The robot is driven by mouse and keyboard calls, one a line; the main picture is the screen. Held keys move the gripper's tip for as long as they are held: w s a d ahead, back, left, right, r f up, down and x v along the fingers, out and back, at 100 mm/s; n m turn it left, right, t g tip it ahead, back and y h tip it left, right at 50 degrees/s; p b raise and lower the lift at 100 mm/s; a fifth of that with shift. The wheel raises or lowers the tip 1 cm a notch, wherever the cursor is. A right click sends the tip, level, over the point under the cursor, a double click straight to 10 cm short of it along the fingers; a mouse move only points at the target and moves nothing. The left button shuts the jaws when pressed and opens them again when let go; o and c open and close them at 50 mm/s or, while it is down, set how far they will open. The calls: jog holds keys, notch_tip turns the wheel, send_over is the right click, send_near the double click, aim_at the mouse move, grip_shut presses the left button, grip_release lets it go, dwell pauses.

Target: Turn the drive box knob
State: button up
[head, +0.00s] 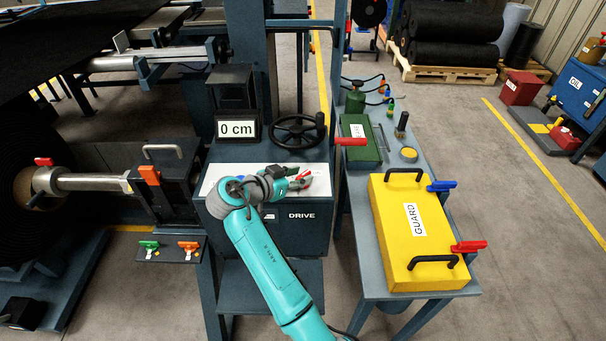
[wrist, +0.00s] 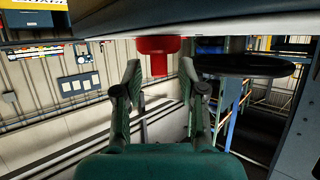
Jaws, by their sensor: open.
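The drive box (head: 300,240) stands in the middle of the head view, with a DRIVE label on its front and a pale sloping top panel. In the wrist view a red knob (wrist: 158,50) sticks out from the panel, which appears along the top edge. My gripper (head: 303,180) is over the panel in the head view and partly hides it. The wrist view shows my gripper (wrist: 160,70) open, its two fingers on either side of the knob. Gaps show between the knob and both fingers. How deep the knob sits between them is unclear.
A black handwheel (head: 298,131) and a "0 cm" display (head: 237,129) are behind the panel. The handwheel is right of the fingers in the wrist view. A bench at right carries a yellow guard (head: 390,225) and a green box (head: 357,148). A clamp with an orange handle (head: 149,175) is at left.

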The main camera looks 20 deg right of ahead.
jog(key=shift+x, duration=1)
grip_shut()
